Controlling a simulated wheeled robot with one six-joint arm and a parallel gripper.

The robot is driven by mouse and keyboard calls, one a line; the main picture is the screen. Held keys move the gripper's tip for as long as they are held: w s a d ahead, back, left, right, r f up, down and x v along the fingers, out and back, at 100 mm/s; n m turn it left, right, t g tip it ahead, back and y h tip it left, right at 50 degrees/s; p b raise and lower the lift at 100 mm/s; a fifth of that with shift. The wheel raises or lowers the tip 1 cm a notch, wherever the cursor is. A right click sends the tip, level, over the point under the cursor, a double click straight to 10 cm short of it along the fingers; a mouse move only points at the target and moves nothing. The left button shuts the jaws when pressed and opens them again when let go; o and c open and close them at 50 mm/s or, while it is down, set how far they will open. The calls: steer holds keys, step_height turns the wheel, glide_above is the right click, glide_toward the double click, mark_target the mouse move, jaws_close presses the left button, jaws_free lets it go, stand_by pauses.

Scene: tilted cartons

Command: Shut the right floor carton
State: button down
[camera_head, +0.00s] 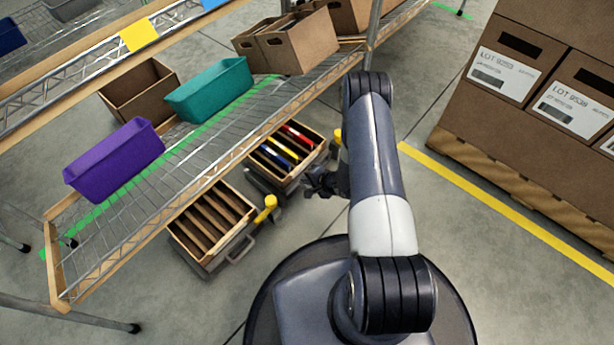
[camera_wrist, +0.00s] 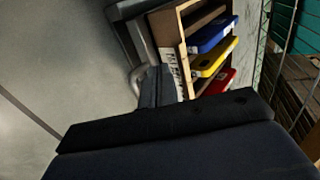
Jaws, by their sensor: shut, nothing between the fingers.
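The right floor carton (camera_head: 262,172) sits under the lower wire shelf, tilted and open towards me. Blue, yellow and red items show in it. In the wrist view, its wooden rim (camera_wrist: 182,42) and a grey handle (camera_wrist: 134,78) show at the upper middle. My gripper (camera_head: 311,184) is just to the right of the carton's front in the head view. It is shut and empty; its dark fingers (camera_wrist: 157,87) point at the carton front in the wrist view. I cannot tell whether they touch it.
The wire shelf (camera_head: 195,160) above holds purple and teal bins. Stacked cartons on a pallet (camera_head: 500,170) stand at right.

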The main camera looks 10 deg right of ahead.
steer(key=p+v, duration=0.3)
steer(key=v, duration=0.6)
steer(key=shift+r+p, duration=0.3)
steer(key=shift+r, duration=0.05)
steer(key=shift+s+d+f, duration=0.1)
